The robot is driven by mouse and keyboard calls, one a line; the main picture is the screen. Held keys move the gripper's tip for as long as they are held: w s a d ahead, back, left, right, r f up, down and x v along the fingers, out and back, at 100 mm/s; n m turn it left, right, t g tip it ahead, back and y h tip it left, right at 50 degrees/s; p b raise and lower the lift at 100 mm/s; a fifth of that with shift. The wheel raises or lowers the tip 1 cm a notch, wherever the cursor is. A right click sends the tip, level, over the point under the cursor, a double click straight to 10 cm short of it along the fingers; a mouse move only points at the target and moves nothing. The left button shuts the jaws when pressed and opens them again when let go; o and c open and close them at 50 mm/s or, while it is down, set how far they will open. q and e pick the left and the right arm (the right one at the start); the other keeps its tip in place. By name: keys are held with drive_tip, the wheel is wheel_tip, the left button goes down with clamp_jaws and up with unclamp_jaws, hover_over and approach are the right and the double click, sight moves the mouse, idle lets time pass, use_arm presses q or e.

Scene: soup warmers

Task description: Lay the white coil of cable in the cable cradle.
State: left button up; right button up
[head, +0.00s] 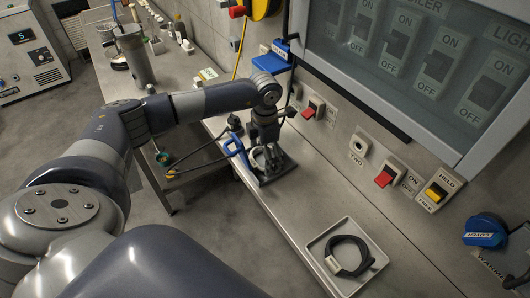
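My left gripper (268,152) points down over the steel bench, at a dark stand (270,178) that looks like the cable cradle. A pale loop that looks like the white coil of cable (262,157) shows at the fingers, within the stand's outline. The fingers and wrist hide part of it. I cannot tell whether the coil rests on the stand or hangs from the fingers, nor whether the fingers are shut on it. My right gripper is not in view.
A tray (314,246) holding a black coil (348,254) stands at the bench's near end. A blue hooked handle (236,149) is beside the stand. Red switches (385,177) and a glass-fronted panel (420,60) line the wall. Bare bench lies between stand and tray.

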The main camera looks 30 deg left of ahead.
use_arm(q)
drive_tip(key=shift+f, duration=0.1)
drive_tip(key=o, duration=1)
drive_tip(key=shift+r, duration=0.3)
drive_tip(key=shift+r+b, duration=1.3)
drive_tip(key=shift+r, duration=4.55)
